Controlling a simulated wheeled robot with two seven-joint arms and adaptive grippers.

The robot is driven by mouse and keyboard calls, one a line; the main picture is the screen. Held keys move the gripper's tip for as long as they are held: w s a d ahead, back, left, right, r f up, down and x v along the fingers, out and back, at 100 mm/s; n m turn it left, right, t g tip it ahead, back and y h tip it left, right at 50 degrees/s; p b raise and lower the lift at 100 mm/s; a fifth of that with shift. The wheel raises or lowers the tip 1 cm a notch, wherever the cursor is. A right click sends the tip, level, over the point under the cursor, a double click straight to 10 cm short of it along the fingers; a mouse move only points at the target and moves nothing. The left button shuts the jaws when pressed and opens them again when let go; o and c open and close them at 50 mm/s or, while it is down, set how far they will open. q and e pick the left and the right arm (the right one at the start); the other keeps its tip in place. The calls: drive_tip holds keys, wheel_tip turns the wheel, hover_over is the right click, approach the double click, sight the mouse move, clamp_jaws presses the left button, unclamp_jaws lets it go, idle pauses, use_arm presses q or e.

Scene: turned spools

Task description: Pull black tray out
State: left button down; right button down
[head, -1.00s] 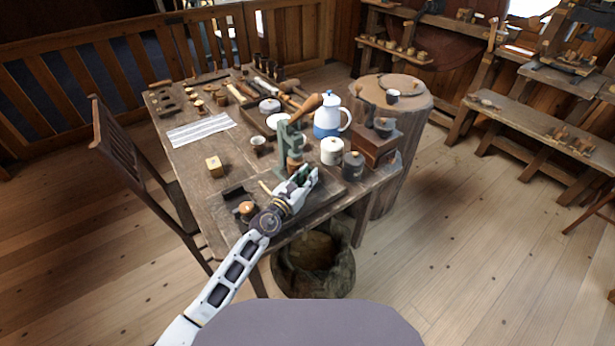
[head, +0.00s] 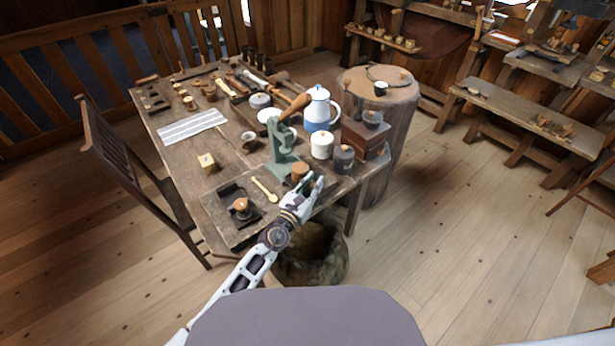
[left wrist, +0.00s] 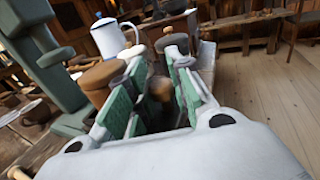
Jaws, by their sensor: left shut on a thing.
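A small black tray (head: 231,191) lies on the front left of the table, with a turned wooden piece (head: 240,204) standing on it. My left gripper (head: 314,184) is well to the right of this tray, near the table's front edge, beside a wooden cylinder (head: 299,172). In the left wrist view, the green-padded fingers (left wrist: 158,95) are shut with a gap on a brown wooden piece (left wrist: 160,88); its lower part is dark and unclear. The cylinder also shows left of the fingers (left wrist: 103,76). My right gripper is not in view.
A green press (head: 281,158) stands behind the gripper. A white canister (head: 322,145), a grey canister (head: 343,158) and a wooden box (head: 364,141) stand to its right. A wooden spoon (head: 268,191) lies left of it. A sack (head: 310,262) stands on the floor below.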

use_arm(q)
drive_tip(key=shift+s, duration=0.1)
drive_tip(key=c, duration=1.6)
unclamp_jaws()
drive_tip(key=v, duration=1.2)
drive_tip(key=shift+d, duration=0.1)
drive_tip(key=shift+s+f, duration=0.1)
